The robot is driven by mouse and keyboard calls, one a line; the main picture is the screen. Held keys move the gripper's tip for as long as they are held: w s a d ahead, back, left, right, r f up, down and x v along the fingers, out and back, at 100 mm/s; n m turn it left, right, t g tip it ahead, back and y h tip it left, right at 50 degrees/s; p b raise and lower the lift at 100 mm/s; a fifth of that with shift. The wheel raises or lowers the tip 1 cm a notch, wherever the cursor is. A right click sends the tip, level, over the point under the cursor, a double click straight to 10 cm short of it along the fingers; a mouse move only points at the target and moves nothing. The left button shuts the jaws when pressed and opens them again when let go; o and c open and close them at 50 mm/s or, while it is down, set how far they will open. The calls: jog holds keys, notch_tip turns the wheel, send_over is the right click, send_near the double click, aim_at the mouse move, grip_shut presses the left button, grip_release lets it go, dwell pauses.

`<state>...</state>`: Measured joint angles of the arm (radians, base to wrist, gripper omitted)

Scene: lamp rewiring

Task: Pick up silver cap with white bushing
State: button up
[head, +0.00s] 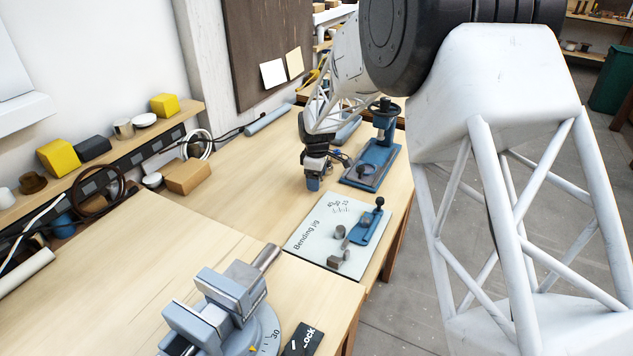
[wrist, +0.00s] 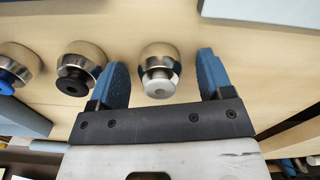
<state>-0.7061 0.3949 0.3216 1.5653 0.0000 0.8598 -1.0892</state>
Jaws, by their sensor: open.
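The silver cap with white bushing (wrist: 159,72) sits in the wrist view between the two blue fingers of my gripper (wrist: 163,62). The gripper is open, with a visible gap on each side of the cap. The cap's white bushing faces the gripper's palm side of the picture. In the head view my gripper (head: 313,182) is low over the far part of the table. I cannot make out the cap in the head view.
A silver cap with black bushing (wrist: 82,68) stands just left of the left finger. Another with blue bushing (wrist: 12,70) is further left. A blue press (head: 374,160) stands right of my gripper, and the bending jig board (head: 310,222) lies nearer.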

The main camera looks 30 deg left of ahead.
dwell(0.4)
jog(key=c, duration=1.1)
jog(key=shift+o, duration=0.2)
jog(key=shift+r, duration=0.15)
jog(key=shift+r, duration=1.55)
jog(key=shift+s+d+r, duration=0.15)
jog(key=shift+s+d, duration=0.05)
jog(key=shift+s, duration=0.05)
jog(key=s+d, duration=0.3)
jog(key=s, duration=0.1)
jog(key=s+d+r, duration=0.1)
jog(key=s+d, duration=0.2)
jog(key=s, duration=0.1)
jog(key=s+d, duration=0.3)
jog(key=shift+s+d+r, duration=0.15)
jog(key=shift+s+d, duration=0.25)
